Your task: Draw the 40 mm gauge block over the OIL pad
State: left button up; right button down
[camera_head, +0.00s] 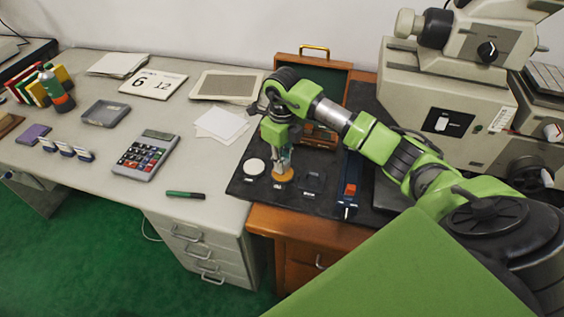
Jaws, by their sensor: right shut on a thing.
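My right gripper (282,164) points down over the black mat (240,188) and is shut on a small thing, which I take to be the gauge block. The fingers mostly hide it, and its size cannot be read. A round amber pad (283,176), which looks like the OIL pad, lies directly under the fingertips. I cannot tell whether the block touches the pad. A round white pad (254,167) lies just to its left. The labels on the mat are too small to read. My left gripper is not in view.
An open wooden case (314,73) stands behind my right gripper. A blue and red device (349,188) stands right of the pads, and a large beige microscope (440,105) at the back right. A calculator (146,156) and green marker (185,195) lie on the grey desk.

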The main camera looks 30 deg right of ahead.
jog(key=shift+s+a, duration=0.15)
jog(key=shift+s+a+f+p, duration=0.1)
jog(key=shift+s+a+p, duration=0.35)
jog(key=shift+s+a, duration=0.25)
jog(key=shift+w+d, duration=0.2)
jog(key=shift+w, duration=0.05)
dwell(0.6)
jog(key=shift+w+d+b, duration=0.6)
jog(key=shift+d+b, duration=0.05)
jog(key=shift+d, duration=0.05)
jog(key=shift+s+a, duration=0.1)
jog(key=shift+a, duration=0.05)
jog(key=shift+s+a, duration=0.25)
jog(key=shift+a, duration=0.05)
jog(key=shift+r+p, duration=0.25)
jog(key=shift+p, duration=0.05)
jog(key=shift+r+p, duration=1.5)
jog(key=shift+r, duration=0.9)
